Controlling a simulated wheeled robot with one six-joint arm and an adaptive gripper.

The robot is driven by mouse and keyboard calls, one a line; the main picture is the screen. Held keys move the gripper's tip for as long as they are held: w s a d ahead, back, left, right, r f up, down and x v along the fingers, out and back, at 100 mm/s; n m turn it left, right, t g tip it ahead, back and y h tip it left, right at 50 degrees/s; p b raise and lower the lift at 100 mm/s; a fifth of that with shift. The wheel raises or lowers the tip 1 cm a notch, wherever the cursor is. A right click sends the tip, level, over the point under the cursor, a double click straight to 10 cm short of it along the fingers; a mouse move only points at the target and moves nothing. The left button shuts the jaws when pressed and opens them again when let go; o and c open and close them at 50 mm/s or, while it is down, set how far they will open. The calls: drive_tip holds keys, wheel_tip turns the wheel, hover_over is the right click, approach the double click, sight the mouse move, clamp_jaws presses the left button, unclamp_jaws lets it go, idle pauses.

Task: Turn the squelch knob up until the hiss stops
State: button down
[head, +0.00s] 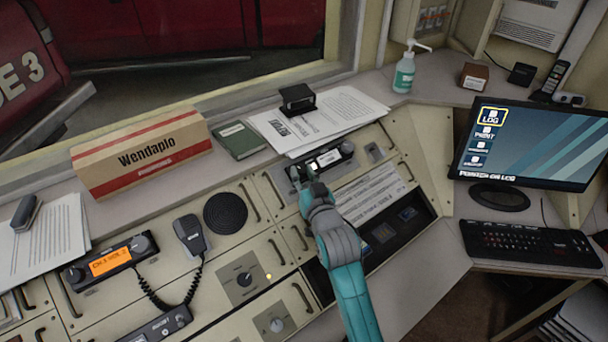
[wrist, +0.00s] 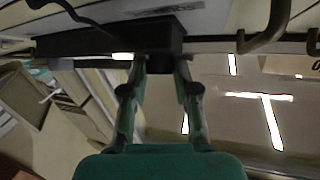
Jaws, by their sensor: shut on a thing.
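My gripper (head: 301,176) is at the left end of a black radio unit (head: 322,161) with a small lit display, on the upper part of the sloped console. In the wrist view, my gripper (wrist: 155,66) has its two fingers on either side of a short dark knob (wrist: 159,64) on the unit's front, shut on it. In the head view my gripper mostly hides this knob. A second knob (head: 347,149) on the unit's right end is free. I cannot read any squelch label or the knob's angle.
A black box (head: 297,98) and papers (head: 345,112) lie behind the unit. A radio with an orange display (head: 110,261), a hand microphone (head: 190,234), a round speaker (head: 225,213) and a selector knob (head: 243,280) are to the left. Metal handles stick up from the panels. A monitor (head: 535,145) stands right.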

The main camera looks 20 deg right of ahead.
idle(0.3)
drive_tip(key=c, duration=1.1)
unclamp_jaws()
drive_tip(key=shift+c, duration=0.2)
drive_tip(key=s, duration=1.2)
drive_tip(key=shift+r, duration=0.15)
drive_tip(key=shift+a, duration=0.1)
